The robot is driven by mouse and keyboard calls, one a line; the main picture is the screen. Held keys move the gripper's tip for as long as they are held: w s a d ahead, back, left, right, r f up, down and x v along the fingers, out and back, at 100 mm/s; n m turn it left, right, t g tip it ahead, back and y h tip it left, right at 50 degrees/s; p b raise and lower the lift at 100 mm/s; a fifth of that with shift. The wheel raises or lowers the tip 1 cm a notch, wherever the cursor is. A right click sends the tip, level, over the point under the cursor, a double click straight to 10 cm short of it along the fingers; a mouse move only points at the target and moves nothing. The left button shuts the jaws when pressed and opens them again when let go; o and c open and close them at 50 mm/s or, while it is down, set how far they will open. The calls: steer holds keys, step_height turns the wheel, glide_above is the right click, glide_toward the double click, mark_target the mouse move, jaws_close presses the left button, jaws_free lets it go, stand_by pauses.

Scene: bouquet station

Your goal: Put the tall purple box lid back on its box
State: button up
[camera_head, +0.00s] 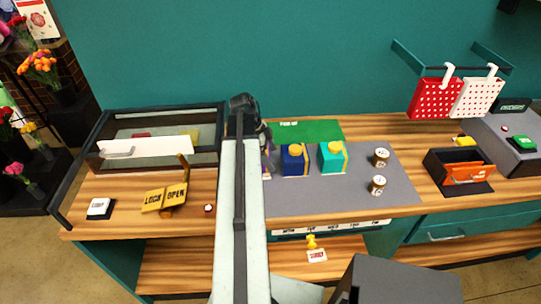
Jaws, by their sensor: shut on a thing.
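My gripper (266,137) is at the back of the grey mat, left of the dark blue box. It is shut, and my arm covers most of it. A narrow purple piece (267,157) shows just below it, at the right edge of my arm. It appears to be part of the tall purple box or its lid; which part, and whether lid and box touch, I cannot tell. The rest of both is hidden behind my arm.
A dark blue box (293,161) and a teal box (332,157), each with a yellow knob, stand close on the right. Two cans (380,158) stand farther right on the grey mat (320,200). A lock/open sign (165,197) stands left of my arm. The mat's front is clear.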

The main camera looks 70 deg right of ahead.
steer(key=shift+f, duration=0.1)
steer(key=shift+f+b, duration=0.3)
steer(key=shift+b, duration=0.1)
steer(key=shift+f, duration=0.15)
stand_by(0.3)
steer(key=shift+f+b, duration=0.3)
steer(key=shift+b, duration=0.1)
steer(key=o, duration=1.1)
steer(key=shift+r, duration=0.1)
step_height(320, 180, up, 8)
steer(key=p, duration=0.8)
